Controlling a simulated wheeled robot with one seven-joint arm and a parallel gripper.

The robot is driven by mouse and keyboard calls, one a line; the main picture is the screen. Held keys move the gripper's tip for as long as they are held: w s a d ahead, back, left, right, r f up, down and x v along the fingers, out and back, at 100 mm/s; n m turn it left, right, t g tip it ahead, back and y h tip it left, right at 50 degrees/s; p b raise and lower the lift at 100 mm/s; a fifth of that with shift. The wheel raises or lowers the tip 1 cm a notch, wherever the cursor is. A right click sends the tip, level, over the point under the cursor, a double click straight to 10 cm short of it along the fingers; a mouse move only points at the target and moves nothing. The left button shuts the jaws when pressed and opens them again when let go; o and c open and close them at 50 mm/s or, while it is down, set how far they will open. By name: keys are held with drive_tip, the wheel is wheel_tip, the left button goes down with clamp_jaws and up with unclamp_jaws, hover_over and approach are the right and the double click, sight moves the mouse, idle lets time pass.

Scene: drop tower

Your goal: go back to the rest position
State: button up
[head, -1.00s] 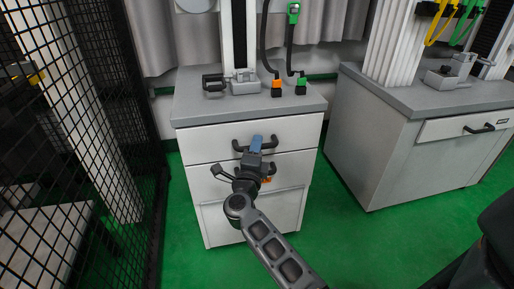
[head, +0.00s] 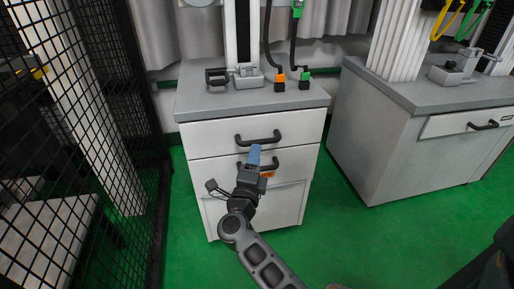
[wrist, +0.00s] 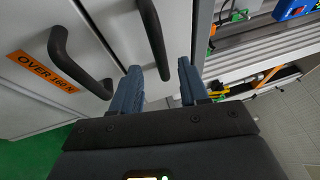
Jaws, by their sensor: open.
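My gripper (head: 254,155) is in front of the drawer cabinet, with its blue fingers just below the upper drawer handle (head: 257,138) in the head view. In the wrist view my gripper (wrist: 160,78) has its two blue fingers apart, with nothing held between them. The upper handle's end (wrist: 157,40) shows beyond the gap between the fingers. The lower handle (wrist: 75,62) is to the left there, beside an orange label (wrist: 42,72). In the head view my gripper partly hides the lower handle. The drawers look shut.
The cabinet's grey top (head: 220,105) carries a tower base (head: 246,78) and orange (head: 280,78) and green (head: 305,75) connectors. A black mesh fence (head: 110,150) stands at left. A second cabinet (head: 380,140) is at right. Green floor (head: 335,235) is clear between them.

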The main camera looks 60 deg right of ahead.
drive_tip(key=shift+s+a, duration=0.1)
drive_tip(key=shift+a, duration=0.4)
drive_tip(key=shift+a, duration=0.1)
drive_tip(key=s+a+r+n+t+y, duration=0.1)
drive_tip(key=s+a+n+t+y, duration=0.3)
drive_tip(key=a+n, duration=0.5)
drive_tip(key=s+a+r+n+t+y, duration=0.15)
drive_tip(key=s+a+n+t, duration=0.35)
drive_tip(key=a, duration=0.7)
drive_tip(key=s+a+r+n+y, duration=0.2)
drive_tip(key=s+a+n+y, duration=0.1)
drive_tip(key=s+n+y, duration=0.6)
drive_tip(key=s+a+r+n+y, duration=0.4)
drive_tip(key=s+n, duration=0.3)
drive_tip(key=n, duration=0.4)
wheel_tip(320, 180, up, 19)
drive_tip(key=p, duration=2)
drive_tip(key=shift+r+t+y, duration=0.2)
drive_tip(key=shift+t+y, duration=0.1)
drive_tip(key=shift+y, duration=0.15)
drive_tip(key=shift+d, duration=0.1)
